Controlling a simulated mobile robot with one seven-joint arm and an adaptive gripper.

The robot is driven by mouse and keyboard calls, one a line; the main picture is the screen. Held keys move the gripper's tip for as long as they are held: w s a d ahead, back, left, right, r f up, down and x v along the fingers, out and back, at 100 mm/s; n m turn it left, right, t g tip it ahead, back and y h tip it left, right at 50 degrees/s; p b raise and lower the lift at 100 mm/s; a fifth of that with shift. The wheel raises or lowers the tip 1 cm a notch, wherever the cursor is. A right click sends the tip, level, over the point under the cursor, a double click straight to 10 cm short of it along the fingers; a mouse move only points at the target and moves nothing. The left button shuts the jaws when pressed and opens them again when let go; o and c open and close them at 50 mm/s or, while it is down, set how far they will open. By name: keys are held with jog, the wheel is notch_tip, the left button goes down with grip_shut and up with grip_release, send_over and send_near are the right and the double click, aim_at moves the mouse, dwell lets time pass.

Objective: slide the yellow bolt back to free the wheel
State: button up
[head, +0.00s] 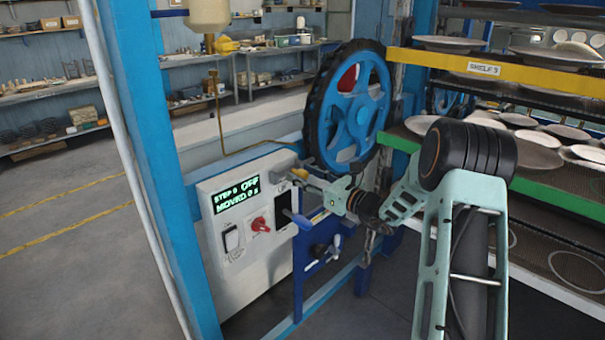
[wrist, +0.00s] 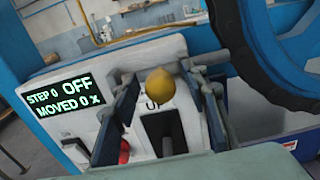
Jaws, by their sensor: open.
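A round yellow knob (wrist: 160,84), which looks like the bolt's end, shows in the wrist view above a dark slot marked "UP". A grey metal rod (wrist: 206,60) lies just right of it, toward the wheel. My gripper (wrist: 164,90) is open, with one finger on each side of the knob in the picture; I cannot tell whether either touches it. In the head view my gripper (head: 304,182) is at the control box, below and left of the big blue spoked wheel (head: 353,112). The bolt is mostly hidden there. The wheel's dark rim also shows in the wrist view (wrist: 262,70).
The pale control box (head: 222,255) carries a display (head: 236,194) reading "STEP 0 OFF, MOVED 0", and a red switch (head: 260,225). A blue post (head: 165,160) stands at left. Plate shelves with a green edge (head: 560,196) are at right. Open floor lies at left.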

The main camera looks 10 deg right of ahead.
aim_at(282, 176)
jog(key=shift+w+a, duration=0.15)
jog(key=shift+c, duration=0.2)
grip_shut()
jog(key=shift+s+a+f, duration=0.1)
jog(key=shift+s+a, duration=0.2)
jog(key=shift+a, duration=0.1)
jog(key=shift+s+a+b, duration=0.6)
jog(key=shift+s+a, duration=0.3)
jog(key=shift+a, duration=0.3)
jog(key=shift+s+a, duration=0.1)
jog(key=shift+a, duration=0.15)
